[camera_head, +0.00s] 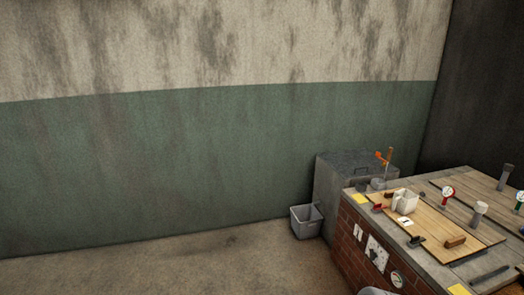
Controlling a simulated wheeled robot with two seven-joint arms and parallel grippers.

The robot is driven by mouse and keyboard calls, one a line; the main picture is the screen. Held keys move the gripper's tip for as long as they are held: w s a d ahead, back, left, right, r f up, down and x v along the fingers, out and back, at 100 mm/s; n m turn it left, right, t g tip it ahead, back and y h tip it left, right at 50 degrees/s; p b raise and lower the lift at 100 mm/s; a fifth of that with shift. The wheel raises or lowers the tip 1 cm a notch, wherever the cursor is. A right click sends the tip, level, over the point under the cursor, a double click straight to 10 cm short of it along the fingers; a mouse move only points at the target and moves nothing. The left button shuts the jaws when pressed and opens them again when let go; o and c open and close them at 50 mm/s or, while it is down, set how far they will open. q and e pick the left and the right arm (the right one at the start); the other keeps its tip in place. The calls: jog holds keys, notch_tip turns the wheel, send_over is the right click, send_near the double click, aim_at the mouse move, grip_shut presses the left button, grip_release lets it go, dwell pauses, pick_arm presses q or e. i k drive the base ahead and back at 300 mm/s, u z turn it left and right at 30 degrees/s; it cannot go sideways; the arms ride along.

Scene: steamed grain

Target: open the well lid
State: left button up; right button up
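A grey box-shaped block (330,188), which looks like the well, stands against the green wall in the corner, behind the brick counter. Its flat dark grey top (345,160) looks like the lid and appears to lie closed, with a small dark handle (361,169) on it. The counter hides part of the block's right side.
A grey bucket (305,226) stands on the floor left of the block. The floor (190,268) at left is clear.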

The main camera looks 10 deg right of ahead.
aim_at(348, 164)
jog(key=z, duration=0.25)
jog(key=i, duration=2.05)
jog(key=z, duration=0.55)
jog(key=i, duration=2.15)
jog(key=z, duration=0.2)
